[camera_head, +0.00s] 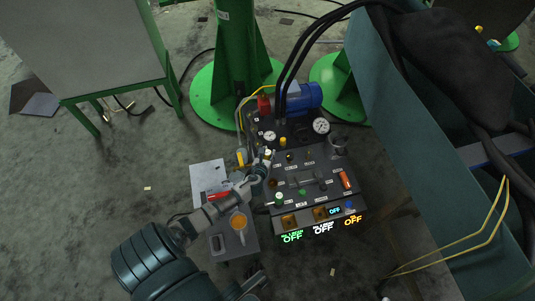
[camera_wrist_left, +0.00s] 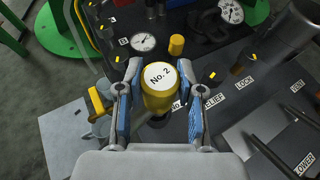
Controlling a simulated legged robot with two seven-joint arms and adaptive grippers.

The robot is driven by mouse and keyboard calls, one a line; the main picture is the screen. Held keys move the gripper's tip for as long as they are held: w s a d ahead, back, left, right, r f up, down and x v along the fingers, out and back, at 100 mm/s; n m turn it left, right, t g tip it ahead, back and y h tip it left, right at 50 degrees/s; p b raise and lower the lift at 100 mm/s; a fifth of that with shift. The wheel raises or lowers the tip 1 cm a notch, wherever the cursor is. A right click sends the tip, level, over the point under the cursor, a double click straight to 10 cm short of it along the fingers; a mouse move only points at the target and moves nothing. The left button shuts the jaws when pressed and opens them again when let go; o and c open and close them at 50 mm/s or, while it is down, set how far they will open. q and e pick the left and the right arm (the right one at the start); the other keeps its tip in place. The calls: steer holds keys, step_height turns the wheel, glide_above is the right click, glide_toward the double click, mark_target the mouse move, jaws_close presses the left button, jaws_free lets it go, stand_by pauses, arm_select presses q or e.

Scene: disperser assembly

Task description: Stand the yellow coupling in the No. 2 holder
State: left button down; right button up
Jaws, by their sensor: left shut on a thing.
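My left gripper (camera_head: 267,156) is over the left side of the dark control panel (camera_head: 315,165). In the left wrist view its two blue-padded fingers (camera_wrist_left: 160,108) are shut on the yellow coupling (camera_wrist_left: 157,103). The coupling's round white top reads "No. 2" and faces the camera. Its lower end points at the panel and is mostly hidden, so I cannot tell whether it sits in a holder or hangs above one. A panel label beside it is partly covered by the right-hand finger. My right gripper cannot be made out.
A yellow cap (camera_wrist_left: 176,45) and a pressure gauge (camera_wrist_left: 143,42) stand just beyond the coupling. A yellow-handled part (camera_wrist_left: 99,103) is close to the left finger. A grey pipe (camera_wrist_left: 293,32) rises at the right. A blue motor (camera_head: 303,97) and black hoses are behind the panel.

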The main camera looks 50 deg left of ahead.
mark_target(267, 158)
arm_select(q)
steer(key=shift+r, duration=0.15)
arm_select(e)
steer(key=shift+r, duration=0.3)
arm_select(q)
steer(key=shift+f, duration=0.25)
arm_select(e)
steer(key=shift+f, duration=0.25)
arm_select(q)
steer(key=shift+f, duration=0.35)
arm_select(e)
steer(key=shift+f, duration=0.35)
arm_select(q)
steer(key=shift+f+b, duration=1.1)
steer(key=shift+f, duration=0.2)
arm_select(e)
steer(key=shift+w+f+h, duration=0.15)
steer(key=shift+f+h, duration=0.15)
steer(key=shift+f, duration=1.1)
arm_select(q)
steer(key=c, duration=0.7)
jaws_free()
steer(key=shift+o, duration=0.2)
steer(key=shift+s, duration=0.1)
steer(key=v, duration=1.1)
steer(key=shift+s+d, duration=0.25)
steer(key=shift+s, duration=0.05)
